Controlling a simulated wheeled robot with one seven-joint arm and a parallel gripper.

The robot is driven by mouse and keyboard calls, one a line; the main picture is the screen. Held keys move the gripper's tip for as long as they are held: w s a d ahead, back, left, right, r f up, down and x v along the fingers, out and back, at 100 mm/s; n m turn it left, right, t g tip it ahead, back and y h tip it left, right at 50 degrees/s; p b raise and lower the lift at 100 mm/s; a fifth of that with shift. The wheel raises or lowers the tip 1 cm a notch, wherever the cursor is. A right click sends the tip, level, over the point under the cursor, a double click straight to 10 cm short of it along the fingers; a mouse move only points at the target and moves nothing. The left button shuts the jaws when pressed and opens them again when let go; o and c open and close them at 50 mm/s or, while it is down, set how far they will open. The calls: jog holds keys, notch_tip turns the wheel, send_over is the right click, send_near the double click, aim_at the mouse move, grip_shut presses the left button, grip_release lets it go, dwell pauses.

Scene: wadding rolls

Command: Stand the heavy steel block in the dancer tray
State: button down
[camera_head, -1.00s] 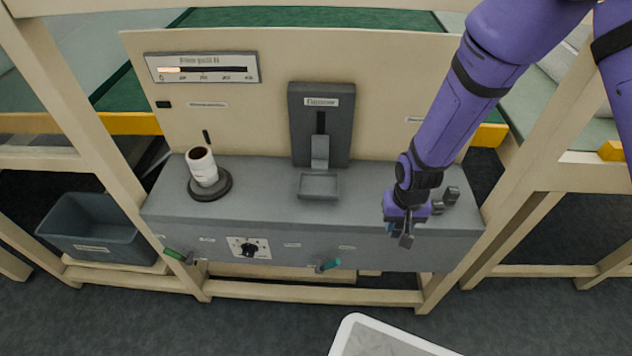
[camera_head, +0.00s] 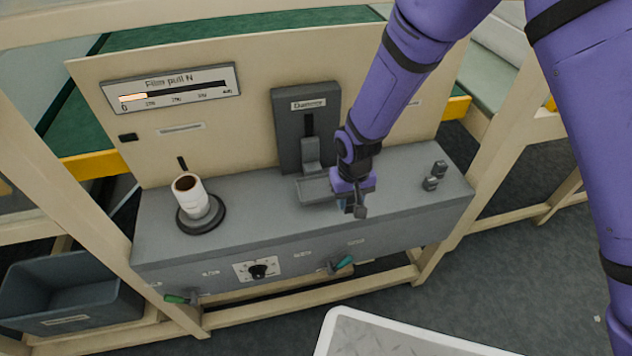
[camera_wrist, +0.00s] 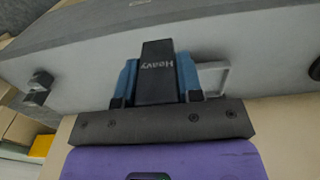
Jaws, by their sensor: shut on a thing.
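My gripper (camera_head: 350,203) is shut on the heavy steel block, a dark block marked "Heavy" (camera_wrist: 158,75) in the wrist view, between my blue fingers. In the head view the block is small and mostly hidden by my gripper. The dancer tray (camera_head: 313,192) is a shallow grey tray at the foot of the dark "Dancer" panel (camera_head: 290,125). My gripper is just right of the tray and nearer the front edge. In the wrist view the tray (camera_wrist: 226,82) shows to the right of the block. My gripper hides the tray's right side in the head view.
Two smaller grey blocks (camera_head: 433,177) stand at the right of the grey bench (camera_head: 250,210). A white roll (camera_head: 190,197) stands on a dark round base at the left. A "Film pull N" gauge (camera_head: 172,92) is above. Knob and green-handled levers line the front.

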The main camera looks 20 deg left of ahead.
jog(key=w+a, duration=0.2)
jog(key=a, duration=0.1)
jog(key=w+a, duration=0.3)
jog(key=a, duration=0.1)
jog(key=w+a+f, duration=0.1)
jog(key=w+a, duration=0.1)
jog(key=a, duration=0.1)
jog(key=shift+w+a+f, duration=0.1)
jog(key=shift+w+a, duration=0.1)
jog(key=shift+w, duration=0.2)
jog(key=shift+f, duration=1.75)
jog(key=shift+f, duration=0.1)
jog(key=c, duration=0.8)
grip_release()
jog(key=shift+r, duration=3.85)
